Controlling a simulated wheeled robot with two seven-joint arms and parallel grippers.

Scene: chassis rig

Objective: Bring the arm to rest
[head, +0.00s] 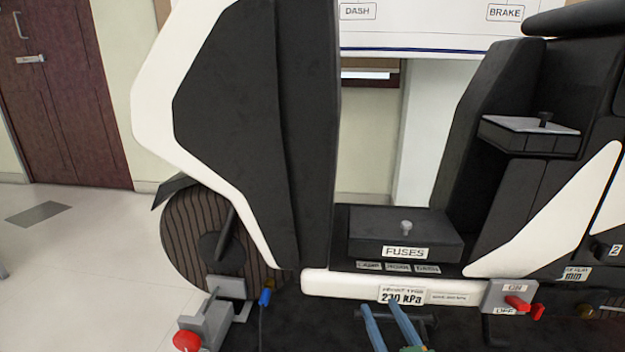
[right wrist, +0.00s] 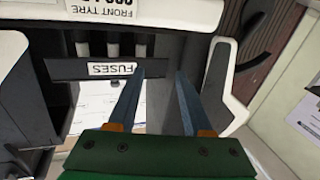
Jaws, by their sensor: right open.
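My right gripper (head: 381,306) is at the bottom of the head view, with two blue fingers spread apart and nothing between them. It is in front of the scooter's white lower sill and its "230 kPa" label (head: 402,296); I cannot tell how close it is. In the right wrist view, the open fingers (right wrist: 160,73) point toward the fuse box's "FUSES" label (right wrist: 112,69). My left gripper is not in view.
The black fuse box (head: 405,250) sits on the scooter's footboard. A lever switch with a red handle (head: 517,303) is at lower right. A stand with a red knob (head: 187,341) is by the front wheel (head: 185,240). Open floor (head: 70,270) lies at left.

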